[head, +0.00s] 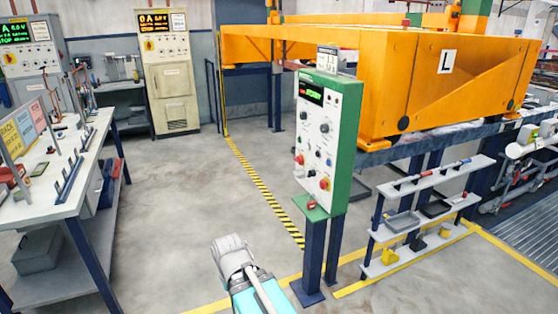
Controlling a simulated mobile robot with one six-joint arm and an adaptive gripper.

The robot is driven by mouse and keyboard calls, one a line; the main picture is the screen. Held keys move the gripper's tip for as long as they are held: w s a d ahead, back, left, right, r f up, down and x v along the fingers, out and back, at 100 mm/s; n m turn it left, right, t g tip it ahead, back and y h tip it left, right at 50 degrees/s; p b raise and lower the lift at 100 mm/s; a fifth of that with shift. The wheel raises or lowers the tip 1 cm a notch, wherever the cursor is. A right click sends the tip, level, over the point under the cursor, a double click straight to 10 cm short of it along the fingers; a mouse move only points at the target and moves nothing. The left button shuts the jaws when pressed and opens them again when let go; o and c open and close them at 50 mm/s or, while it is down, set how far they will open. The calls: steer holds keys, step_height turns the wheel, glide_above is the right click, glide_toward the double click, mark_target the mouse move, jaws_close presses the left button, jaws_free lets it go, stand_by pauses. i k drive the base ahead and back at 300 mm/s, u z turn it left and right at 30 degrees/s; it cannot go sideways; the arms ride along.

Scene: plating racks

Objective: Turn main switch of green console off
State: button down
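The green console (346,150) stands upright on two dark blue legs, right of centre. Its pale front panel (318,150) carries a small display with green characters, several dark knobs and several small buttons. A red control (324,183) sits low on the panel, and another red control (311,204) sits on the green part below it. The frame is too small to read labels or tell which control is the main switch, or its position. A grey and teal part of my arm shows at the bottom centre, apart from the console. No gripper fingers are visible.
A workbench (62,208) with tools and signs stands at left. Two grey cabinets with displays stand at the back left. A big orange structure (380,75) rises behind the console, and a low rack (412,215) stands to its right. The floor (195,205) left of the console is clear.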

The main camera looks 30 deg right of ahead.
mark_target(299, 159)
steer(key=u, duration=0.1)
steer(key=i, duration=1.35)
steer(key=z, duration=0.45)
steer(key=i, duration=0.4)
steer(key=z, duration=0.45)
